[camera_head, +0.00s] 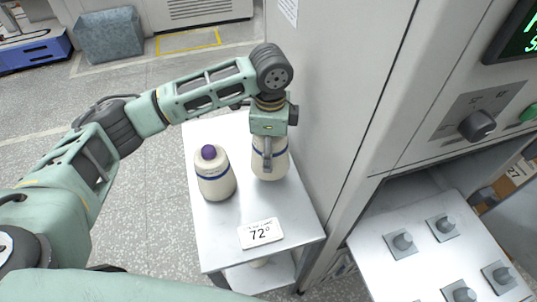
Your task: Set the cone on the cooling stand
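A cream yarn cone (279,168) with a blue band is at the right rear of the metal stand (225,250), close to the grey cabinet wall. My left gripper (267,160) points down over this cone, with one finger showing in front of it. The cone's top and the other finger are hidden, so I cannot tell whether the grip is closed. The cone looks upright; whether its base touches the stand is unclear. A second cream cone (215,180) with a purple tip and blue band stands upright to its left. My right gripper is not in view.
A label reading 72° (261,233) lies at the stand's front. At the right, a metal tray (425,275) with several pegs sits in the machine's opening. The tall grey cabinet (335,90) borders the stand's right side. The stand's front left is bare.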

